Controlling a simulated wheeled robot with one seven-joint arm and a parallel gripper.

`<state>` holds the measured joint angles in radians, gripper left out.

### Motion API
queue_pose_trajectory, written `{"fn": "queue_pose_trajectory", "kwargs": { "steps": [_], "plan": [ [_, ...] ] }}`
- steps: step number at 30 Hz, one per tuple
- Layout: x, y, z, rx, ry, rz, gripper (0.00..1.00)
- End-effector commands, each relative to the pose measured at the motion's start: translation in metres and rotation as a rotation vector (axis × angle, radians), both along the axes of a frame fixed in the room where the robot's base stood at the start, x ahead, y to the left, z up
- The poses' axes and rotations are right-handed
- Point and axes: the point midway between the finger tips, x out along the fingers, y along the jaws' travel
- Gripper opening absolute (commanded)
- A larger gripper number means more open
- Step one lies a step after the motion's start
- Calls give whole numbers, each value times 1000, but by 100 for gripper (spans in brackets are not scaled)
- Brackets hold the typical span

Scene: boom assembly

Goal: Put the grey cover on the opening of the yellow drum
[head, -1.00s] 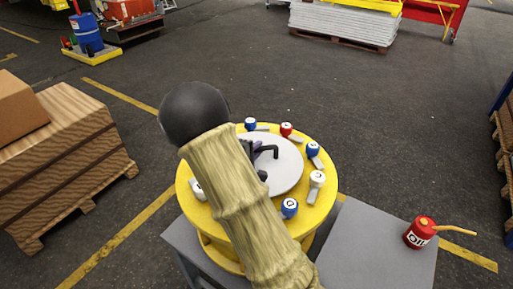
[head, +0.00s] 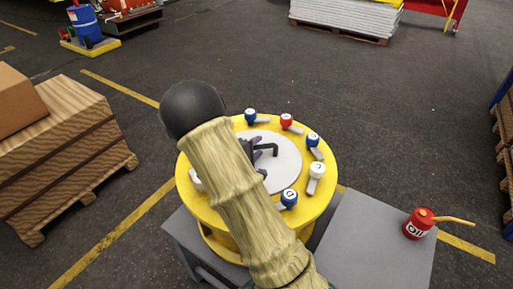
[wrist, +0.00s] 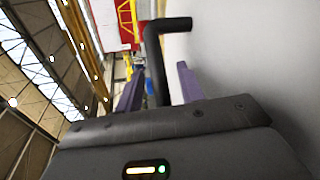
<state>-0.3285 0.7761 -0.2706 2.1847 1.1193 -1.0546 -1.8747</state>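The yellow drum (head: 215,207) stands in the middle of the head view with a yellow ring-shaped top. The round grey cover (head: 288,170) lies over the middle of that top and looks level. Whether it touches the rim all round cannot be told. A bent black handle (head: 268,150) stands on the cover. My gripper (head: 252,147) is at the handle, mostly hidden behind my arm. In the wrist view my gripper's two purple fingers (wrist: 158,92) are apart, with the black handle (wrist: 155,62) between them and gaps visible on both sides. The grey cover (wrist: 245,65) fills the right side there.
Several clamps with blue, red and white knobs, such as a red one (head: 286,121), sit around the drum's rim. A red oil can (head: 418,223) stands on a grey table (head: 375,250) at right. A loaded pallet (head: 75,150) is at left.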

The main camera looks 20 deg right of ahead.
Motion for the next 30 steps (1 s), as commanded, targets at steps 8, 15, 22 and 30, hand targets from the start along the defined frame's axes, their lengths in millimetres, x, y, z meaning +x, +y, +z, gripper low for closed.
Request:
{"fn": "queue_pose_trajectory", "kwargs": {
  "steps": [8,15,22,30],
  "plan": [
    [-6,9,4,1,0,3,38],
    [-30,43,15,1,0,6,38],
    [-56,76,27,1,0,4,38],
    [-70,93,32,0,0,0,38]
  ]
}}
